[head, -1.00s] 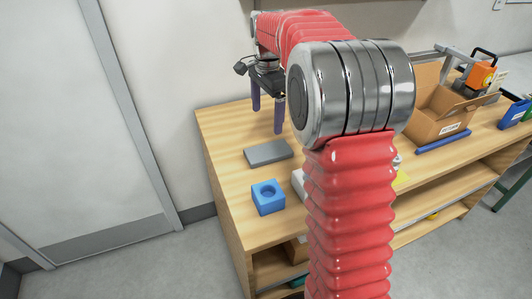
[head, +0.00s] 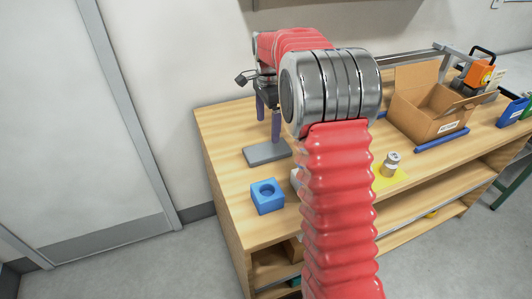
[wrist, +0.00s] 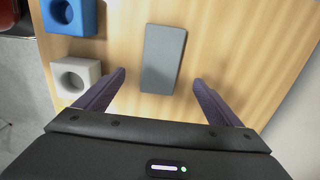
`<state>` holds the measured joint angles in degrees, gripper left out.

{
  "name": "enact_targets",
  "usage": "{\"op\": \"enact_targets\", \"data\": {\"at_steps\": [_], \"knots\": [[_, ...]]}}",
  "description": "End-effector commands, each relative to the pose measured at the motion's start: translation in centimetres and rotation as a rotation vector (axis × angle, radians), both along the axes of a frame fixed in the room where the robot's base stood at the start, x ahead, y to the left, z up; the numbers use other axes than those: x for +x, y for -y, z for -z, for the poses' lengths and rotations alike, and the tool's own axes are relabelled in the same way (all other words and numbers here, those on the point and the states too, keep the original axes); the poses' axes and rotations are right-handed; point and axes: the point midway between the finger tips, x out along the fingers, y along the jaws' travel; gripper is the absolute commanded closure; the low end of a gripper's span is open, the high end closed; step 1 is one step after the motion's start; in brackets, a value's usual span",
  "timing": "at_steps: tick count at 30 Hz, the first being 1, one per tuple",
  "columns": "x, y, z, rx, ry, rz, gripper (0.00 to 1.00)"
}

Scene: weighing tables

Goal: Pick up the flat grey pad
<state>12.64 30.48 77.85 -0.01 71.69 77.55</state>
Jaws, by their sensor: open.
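The flat grey pad (head: 266,153) lies on the wooden table near its left end. In the wrist view the pad (wrist: 163,58) lies lengthwise ahead of the fingers, its near end about level with the fingertips in the picture. My gripper (head: 268,125) is open above the pad, pointing down. In the wrist view my gripper (wrist: 159,76) shows two purple fingers spread wide, one on each side of the pad's line, with nothing between them. My arm hides part of the table in the head view.
A blue block with a round hole (head: 267,196) and a white holed block (wrist: 75,77) stand near the pad. A metal weight (head: 391,163) stands on a yellow square (head: 389,178). A cardboard box (head: 428,111) and blue bar (head: 442,139) lie farther right.

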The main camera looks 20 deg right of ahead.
Motion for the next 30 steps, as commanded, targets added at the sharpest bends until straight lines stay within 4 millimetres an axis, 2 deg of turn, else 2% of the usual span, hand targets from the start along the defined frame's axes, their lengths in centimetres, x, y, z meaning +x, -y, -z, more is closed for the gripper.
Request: {"op": "enact_targets", "data": {"at_steps": [3,9,23,30], "knots": [[0.0,0.0,1.9,0.000,-0.002,0.000,0.12],[0.0,0.0,4.5,0.000,-0.001,-0.001,0.12],[0.0,0.0,5.2,0.000,0.000,-0.001,0.12],[0.2,-0.1,7.8,0.000,-0.002,-0.001,0.12]]}}
